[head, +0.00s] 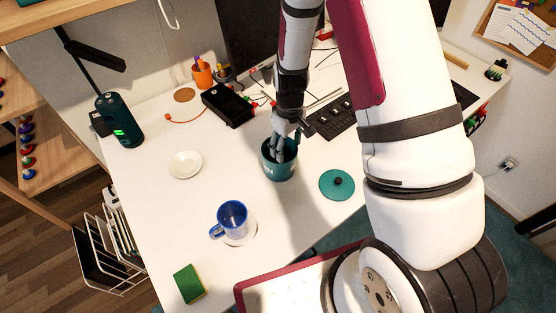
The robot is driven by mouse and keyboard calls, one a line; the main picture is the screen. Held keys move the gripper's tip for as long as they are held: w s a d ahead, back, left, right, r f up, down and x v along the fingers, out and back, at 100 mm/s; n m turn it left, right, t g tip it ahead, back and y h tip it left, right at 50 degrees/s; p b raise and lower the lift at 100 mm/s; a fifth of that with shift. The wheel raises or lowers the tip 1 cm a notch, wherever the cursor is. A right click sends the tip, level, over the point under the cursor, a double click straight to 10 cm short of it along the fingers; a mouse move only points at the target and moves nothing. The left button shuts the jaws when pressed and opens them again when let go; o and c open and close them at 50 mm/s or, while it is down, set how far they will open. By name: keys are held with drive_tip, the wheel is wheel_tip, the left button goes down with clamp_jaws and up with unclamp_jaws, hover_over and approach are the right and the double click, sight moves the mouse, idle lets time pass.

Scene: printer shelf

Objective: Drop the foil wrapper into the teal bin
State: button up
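The teal bin (272,171) stands upright on the white desk, near the middle of the view, with pale lettering on its side. Its round teal lid (337,188) with a dark knob lies flat on the desk to its right. My gripper (280,156) points down into the bin's mouth, its grey fingers partly below the rim. The fingertips are hidden or too small to tell whether they are open or shut. I cannot make out the foil wrapper anywhere; the inside of the bin is mostly hidden.
A blue mug (232,216) on a saucer, a white plate (186,164) and a green sponge (188,284) are on the left. Desk around the plate is clear.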

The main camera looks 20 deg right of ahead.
wheel_tip(320, 180, up, 12)
idle(0.6)
idle(0.4)
drive_tip(key=s+r+m+t, duration=0.1)
drive_tip(key=s+r, duration=0.2)
drive_tip(key=r, duration=0.5)
drive_tip(key=s+r+m+t, duration=0.15)
drive_tip(key=s+r, duration=0.25)
drive_tip(key=r, duration=0.4)
drive_tip(key=s+r+m+t, duration=0.2)
drive_tip(key=s+r, duration=0.6)
drive_tip(key=s, duration=0.6)
drive_tip(key=shift+a+r+t, duration=0.15)
drive_tip(key=shift+r+t, duration=0.25)
drive_tip(key=shift+t, duration=0.15)
